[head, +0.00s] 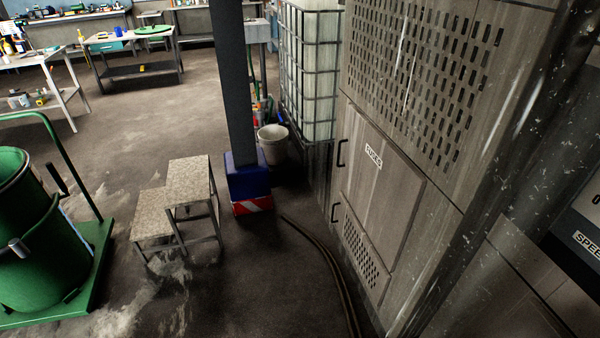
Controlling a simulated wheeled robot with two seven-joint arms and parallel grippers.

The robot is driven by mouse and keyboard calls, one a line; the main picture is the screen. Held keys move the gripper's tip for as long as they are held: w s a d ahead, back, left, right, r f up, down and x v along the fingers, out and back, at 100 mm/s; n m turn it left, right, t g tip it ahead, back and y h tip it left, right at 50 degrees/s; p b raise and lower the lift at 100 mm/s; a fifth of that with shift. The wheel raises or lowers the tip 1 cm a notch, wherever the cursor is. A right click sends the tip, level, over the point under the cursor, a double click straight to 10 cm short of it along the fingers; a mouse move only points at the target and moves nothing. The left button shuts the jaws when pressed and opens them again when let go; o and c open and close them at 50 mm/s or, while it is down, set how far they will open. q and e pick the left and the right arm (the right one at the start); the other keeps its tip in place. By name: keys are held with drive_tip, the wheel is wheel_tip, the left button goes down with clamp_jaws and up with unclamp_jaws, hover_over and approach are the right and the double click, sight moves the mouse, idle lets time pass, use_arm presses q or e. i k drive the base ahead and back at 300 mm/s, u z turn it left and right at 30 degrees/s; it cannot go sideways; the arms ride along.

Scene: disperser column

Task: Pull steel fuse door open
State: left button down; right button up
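The steel fuse door (382,205) is a grey metal panel on the large cabinet at the right, with a white label reading FUSES (373,156). It looks flush with the cabinet front. A slotted vent (360,252) is low on the same front. Neither of my grippers is in the head view.
A blue-based column (247,182), a step stool (188,185) and a green drum (30,240) on a green cart stand to the left. A white bucket (273,145) and caged tank (310,70) are behind. A cable (325,260) crosses the floor before the cabinet.

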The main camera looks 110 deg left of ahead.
sight(384, 190)
drive_tip(key=u, duration=3.75)
drive_tip(key=i, duration=2.4)
drive_tip(key=u, duration=0.3)
